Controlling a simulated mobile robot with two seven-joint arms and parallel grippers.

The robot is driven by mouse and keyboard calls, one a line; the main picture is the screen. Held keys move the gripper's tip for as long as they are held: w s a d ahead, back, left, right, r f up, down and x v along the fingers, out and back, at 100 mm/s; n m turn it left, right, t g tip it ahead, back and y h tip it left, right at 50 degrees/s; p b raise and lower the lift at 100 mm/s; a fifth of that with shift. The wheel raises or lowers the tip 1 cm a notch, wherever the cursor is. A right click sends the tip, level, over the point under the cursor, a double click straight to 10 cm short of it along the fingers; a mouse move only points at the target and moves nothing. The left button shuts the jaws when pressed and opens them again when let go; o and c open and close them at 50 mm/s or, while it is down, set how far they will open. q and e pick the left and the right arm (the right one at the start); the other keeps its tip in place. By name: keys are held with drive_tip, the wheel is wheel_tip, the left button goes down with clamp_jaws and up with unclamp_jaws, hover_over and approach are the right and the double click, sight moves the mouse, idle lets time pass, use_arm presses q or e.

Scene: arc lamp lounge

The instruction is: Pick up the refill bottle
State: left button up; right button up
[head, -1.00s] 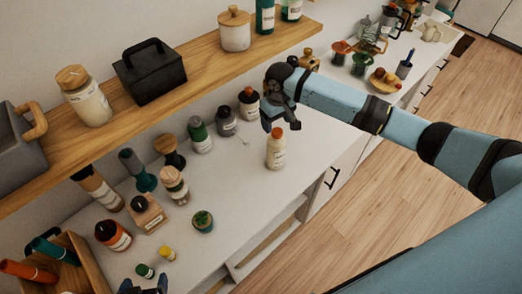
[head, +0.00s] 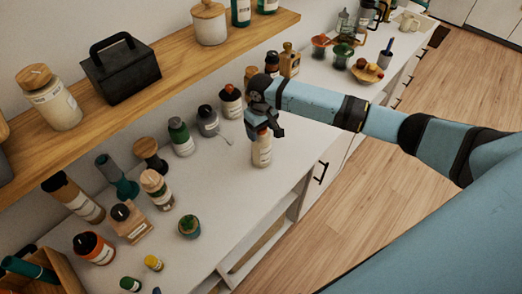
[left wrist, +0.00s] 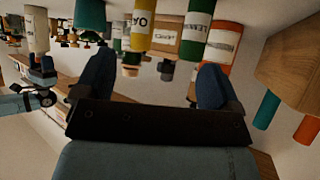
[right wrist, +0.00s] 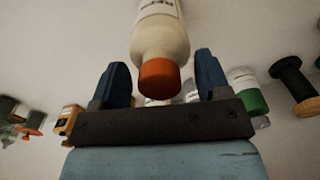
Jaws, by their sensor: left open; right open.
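The refill bottle (head: 262,152) is cream with a pale label and stands upright near the counter's front edge. In the right wrist view the bottle (right wrist: 160,38) shows its orange cap and part of its label. In the right wrist view the open right gripper (right wrist: 161,72) has one finger on each side of the cap, with gaps showing. My left gripper (left wrist: 152,85) is open and empty, with several containers beyond it.
A wooden shelf (head: 190,62) overhangs the counter's back, holding a black box (head: 120,70) and jars.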

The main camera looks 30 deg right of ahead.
drive_tip(key=shift+r, duration=0.1)
clamp_jaws()
